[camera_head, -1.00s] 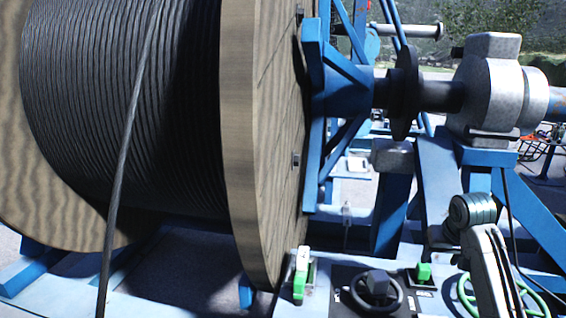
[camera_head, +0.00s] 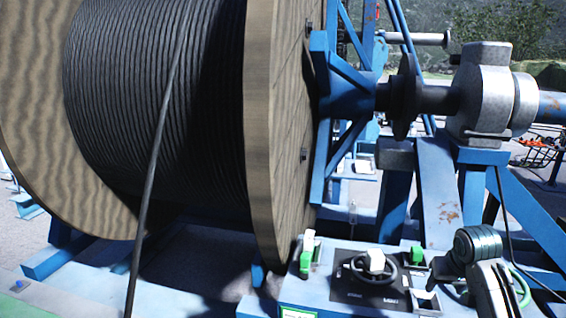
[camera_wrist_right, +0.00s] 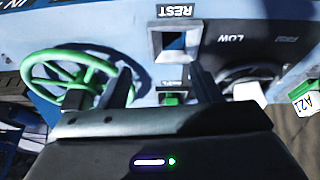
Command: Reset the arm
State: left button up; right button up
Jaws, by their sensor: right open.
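My right arm (camera_head: 482,262) shows in the head view at the lower right, over the right end of the control panel (camera_head: 325,292). Its fingertips cannot be made out there. In the right wrist view my right gripper (camera_wrist_right: 160,88) is open and empty, with two dark fingers apart. Beyond the fingers is the panel, with a square opening (camera_wrist_right: 173,44) under the label REST. A green lever (camera_wrist_right: 172,98) shows between the fingers. My left gripper is not in view.
A wooden cable reel (camera_head: 262,130) with black cable fills the left. A green handwheel (camera_wrist_right: 75,78) lies beside the gripper. The panel also bears a black handwheel (camera_head: 355,279) and a green-and-white lever (camera_head: 306,255). A blue frame (camera_head: 438,200) stands behind.

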jog(key=s+a+f+n, duration=0.1)
jog(key=s+a+f, duration=0.3)
jog(key=s+f, duration=0.3)
jog(key=s+a+f+n, duration=0.1)
jog(key=s+a+f, duration=0.2)
jog(key=s+f, duration=0.5)
jog(key=s+a+f+n, duration=0.1)
jog(key=s+a+f, duration=0.15)
jog(key=s, duration=0.85)
jog(key=s+a+f, duration=0.1)
jog(key=s+a, duration=0.2)
jog(key=s, duration=0.7)
notch_tip(320, 180, down, 34)
jog(key=d+f+g+b, duration=0.1)
jog(key=d+g+b, duration=0.15)
jog(key=b, duration=0.35)
pick_arm(q)
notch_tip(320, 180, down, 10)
jog(key=b, duration=0.4)
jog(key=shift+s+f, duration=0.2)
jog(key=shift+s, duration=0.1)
pick_arm(e)
jog(key=s+f, duration=0.9)
jog(key=f, duration=0.3)
jog(key=s+d+f, duration=0.1)
jog(key=s+f, duration=0.9)
jog(key=f, duration=0.2)
jog(key=shift+d+f, duration=0.2)
jog(key=shift+f, duration=0.1)
